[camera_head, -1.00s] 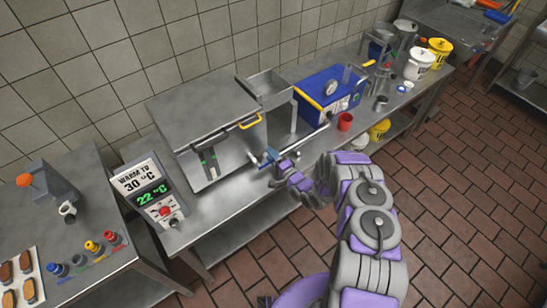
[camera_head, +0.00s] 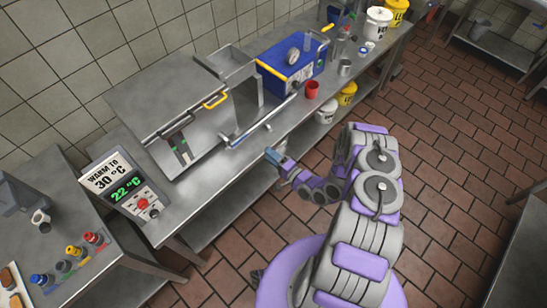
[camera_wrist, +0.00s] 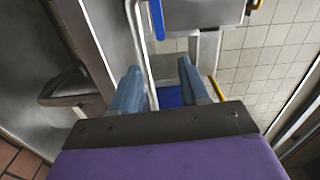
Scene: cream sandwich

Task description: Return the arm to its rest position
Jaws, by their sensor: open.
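My gripper (camera_head: 272,157) is at the end of my purple and grey arm, folded in beside the front edge of the steel counter (camera_head: 205,195) in the head view. In the wrist view my gripper (camera_wrist: 160,85) shows two blue fingers spread apart with nothing held between them. A metal bar with a blue grip (camera_head: 265,122) lies along the counter's front side, apart from the fingers in the head view.
A large steel machine (camera_head: 160,95) with a yellow handle stands on the counter. A display panel (camera_head: 125,190) reads 22 °C. A blue box (camera_head: 295,65) and a red cup (camera_head: 312,89) stand farther right. The tiled floor (camera_head: 460,160) at right is clear.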

